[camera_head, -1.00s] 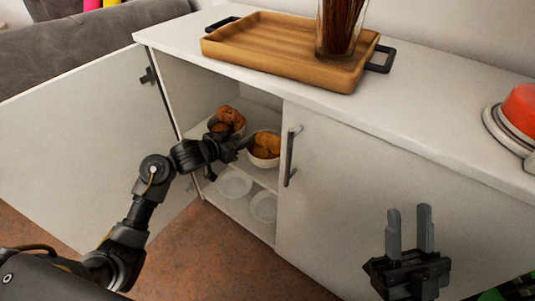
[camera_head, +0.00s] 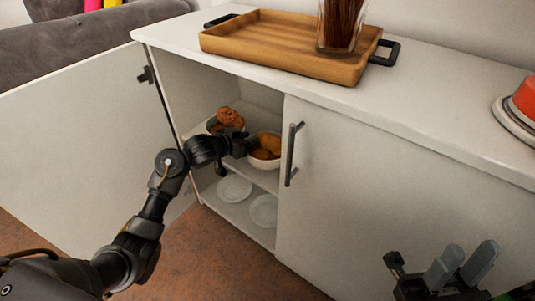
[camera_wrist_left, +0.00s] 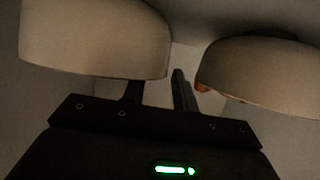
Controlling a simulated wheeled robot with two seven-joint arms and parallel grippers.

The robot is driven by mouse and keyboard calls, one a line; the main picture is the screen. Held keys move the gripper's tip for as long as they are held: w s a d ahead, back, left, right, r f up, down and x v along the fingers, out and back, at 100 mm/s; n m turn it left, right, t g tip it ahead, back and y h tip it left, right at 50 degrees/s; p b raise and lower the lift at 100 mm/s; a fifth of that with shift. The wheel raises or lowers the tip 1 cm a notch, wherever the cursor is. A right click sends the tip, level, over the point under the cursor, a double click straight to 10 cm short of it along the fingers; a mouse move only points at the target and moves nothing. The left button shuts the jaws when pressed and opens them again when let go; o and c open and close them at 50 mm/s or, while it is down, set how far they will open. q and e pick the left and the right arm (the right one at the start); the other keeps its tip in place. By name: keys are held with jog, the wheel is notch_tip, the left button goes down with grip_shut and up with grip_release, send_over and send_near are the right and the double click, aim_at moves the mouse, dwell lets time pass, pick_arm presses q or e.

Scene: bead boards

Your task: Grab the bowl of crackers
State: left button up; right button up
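Two white bowls stand on the upper shelf inside the open cabinet in the head view. The right bowl (camera_head: 265,163) holds golden-brown rounded pieces that look like crackers. The left bowl (camera_head: 212,125) holds darker, cookie-like pieces. My left gripper (camera_head: 246,147) reaches into the cabinet at the left side of the right bowl and partly hides it. In the left wrist view the left gripper (camera_wrist_left: 157,88) shows two fingers apart, with a pale bowl on each side above; contact is unclear. My right gripper (camera_head: 469,255) is open and empty, low at the right.
The cabinet door (camera_head: 85,150) stands open at the left. The closed door (camera_head: 385,190) has a vertical handle (camera_head: 291,155) close to the right bowl. Plates (camera_head: 235,187) lie on the lower shelf. A wooden tray (camera_head: 265,52) stands on the countertop.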

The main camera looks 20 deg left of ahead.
pick_arm(q)
grip_shut()
dwell(0.3)
